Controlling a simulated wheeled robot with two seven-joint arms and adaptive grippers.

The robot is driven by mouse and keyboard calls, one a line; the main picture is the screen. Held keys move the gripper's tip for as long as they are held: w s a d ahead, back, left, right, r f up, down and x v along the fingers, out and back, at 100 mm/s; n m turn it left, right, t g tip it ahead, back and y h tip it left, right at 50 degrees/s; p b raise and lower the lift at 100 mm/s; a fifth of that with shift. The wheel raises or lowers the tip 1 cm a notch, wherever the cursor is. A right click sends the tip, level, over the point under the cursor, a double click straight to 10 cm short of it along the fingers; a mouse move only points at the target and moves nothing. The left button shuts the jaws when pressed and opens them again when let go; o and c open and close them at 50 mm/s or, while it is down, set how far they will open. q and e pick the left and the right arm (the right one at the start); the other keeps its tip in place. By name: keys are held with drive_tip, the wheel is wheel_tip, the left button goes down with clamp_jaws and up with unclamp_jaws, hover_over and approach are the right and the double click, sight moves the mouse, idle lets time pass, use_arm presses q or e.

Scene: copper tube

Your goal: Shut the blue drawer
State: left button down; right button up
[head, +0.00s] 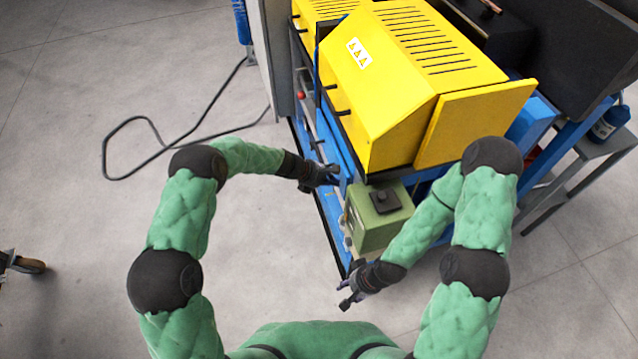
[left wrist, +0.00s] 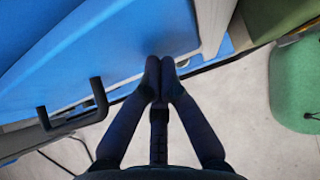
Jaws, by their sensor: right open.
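The blue drawer (head: 342,143) is on the side of the blue machine, below the yellow housing, and partly hidden by it. In the left wrist view the drawer front (left wrist: 130,40) fills the upper left, with a dark U-shaped handle (left wrist: 99,97). My left gripper (head: 334,176) is at the drawer's near end. In the left wrist view its fingertips (left wrist: 160,66) are together with nothing visible between them, at the lower edge of the blue front; contact cannot be told. My right gripper (head: 345,297) is open and empty, low near the machine's front corner.
A yellow slotted housing (head: 395,90) tops the machine. A green box (head: 372,232) with a black knob stands between my two grippers. A black cable (head: 150,120) lies on the floor at left. The grey floor left of the machine is mostly clear.

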use_arm(q)
drive_tip(key=shift+w+d, duration=0.1)
drive_tip(key=shift+d, duration=0.2)
use_arm(e)
drive_tip(key=shift+a, duration=0.1)
use_arm(q)
drive_tip(key=a+f+p+v, duration=0.2)
drive_tip(key=p+v, duration=0.2)
drive_tip(key=v, duration=0.9)
drive_tip(key=shift+s, duration=0.3)
use_arm(e)
drive_tip(key=r, duration=0.4)
drive_tip(key=shift+s+a, duration=0.25)
drive_tip(key=shift+s, duration=0.15)
use_arm(q)
drive_tip(key=shift+f, duration=0.1)
